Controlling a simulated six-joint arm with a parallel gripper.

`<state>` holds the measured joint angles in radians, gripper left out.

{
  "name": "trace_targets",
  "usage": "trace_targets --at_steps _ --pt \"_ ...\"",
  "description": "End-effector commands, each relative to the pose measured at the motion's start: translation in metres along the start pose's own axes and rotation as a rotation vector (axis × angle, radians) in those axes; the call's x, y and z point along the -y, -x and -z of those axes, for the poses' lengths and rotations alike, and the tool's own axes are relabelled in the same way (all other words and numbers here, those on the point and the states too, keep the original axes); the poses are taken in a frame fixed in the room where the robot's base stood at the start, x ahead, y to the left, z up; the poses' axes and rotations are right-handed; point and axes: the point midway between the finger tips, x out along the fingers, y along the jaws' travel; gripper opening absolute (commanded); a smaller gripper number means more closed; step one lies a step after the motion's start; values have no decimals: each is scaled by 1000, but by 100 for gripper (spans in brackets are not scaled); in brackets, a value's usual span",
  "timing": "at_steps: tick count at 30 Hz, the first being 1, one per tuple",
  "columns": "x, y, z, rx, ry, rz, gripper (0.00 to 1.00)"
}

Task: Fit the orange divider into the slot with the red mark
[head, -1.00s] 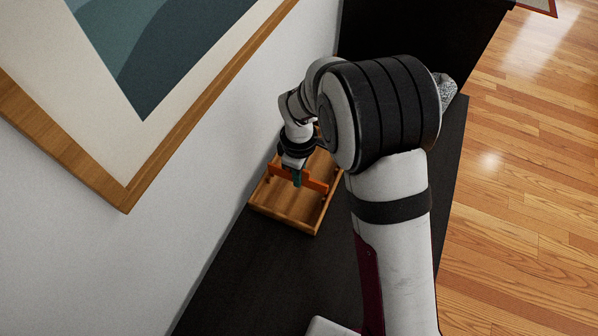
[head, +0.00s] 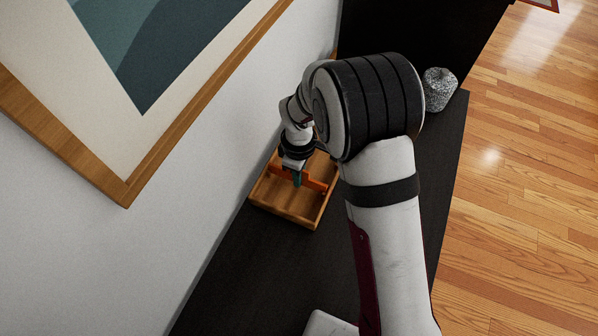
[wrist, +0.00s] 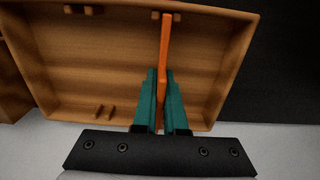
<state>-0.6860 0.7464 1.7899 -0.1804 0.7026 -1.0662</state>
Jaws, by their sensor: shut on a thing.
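The orange divider (wrist: 165,62) is held on edge between the teal fingers of my gripper (wrist: 162,88), which is shut on it. In the wrist view its far end lies by a pair of small ribs at the tray's top wall, between or just over them; I cannot tell which. The wooden tray (wrist: 225,75) lies below my gripper. In the head view the divider (head: 314,184) spans the tray (head: 285,212) crosswise, with my gripper (head: 297,180) at its middle. The divider's near end is hidden by the fingers in the wrist view. I cannot make out a red mark.
Other rib pairs show at the tray's top wall (wrist: 84,9) and bottom wall (wrist: 105,112). The wall with a framed picture (head: 150,180) is close to the tray's left. A grey textured object (head: 440,90) stands at the dark desk's far right. The desk (head: 250,270) before the tray is clear.

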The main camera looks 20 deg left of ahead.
Motion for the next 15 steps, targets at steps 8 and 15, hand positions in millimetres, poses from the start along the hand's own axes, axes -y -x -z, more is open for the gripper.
trace_targets --at_steps 8,15 --pt "0 -7 0 0 0 0 0" --pt "0 -10 0 0 0 0 25"
